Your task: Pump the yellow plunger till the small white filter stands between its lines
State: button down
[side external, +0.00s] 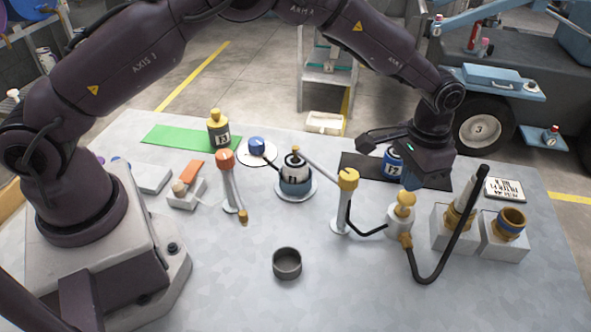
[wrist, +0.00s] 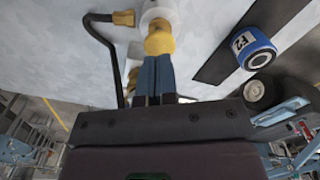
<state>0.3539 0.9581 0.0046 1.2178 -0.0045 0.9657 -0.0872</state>
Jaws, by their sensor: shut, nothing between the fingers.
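The yellow plunger (side external: 405,198) tops a short white pump body (side external: 399,222) on the right of the table. In the wrist view the plunger's yellow knob (wrist: 160,40) lies straight ahead of my fingertips. My gripper (side external: 411,184) points down just above the knob, with its blue fingers shut together and nothing between them; the fingers also show in the wrist view (wrist: 156,58). I cannot tell whether the tips touch the knob. A white cylinder (side external: 461,198) stands in a grey block at the right. I cannot tell whether it is the small white filter, and no lines are readable.
A black hose (side external: 440,270) loops from the pump's yellow fitting. A yellow-headed post (side external: 347,185) stands left of the pump, and a blue can (side external: 393,163) behind it. The front table is mostly clear.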

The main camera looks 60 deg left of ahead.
aim_at(408, 196)
jog(key=shift+f, duration=0.1)
jog(key=shift+f, duration=2.15)
jog(key=shift+r, duration=3.8)
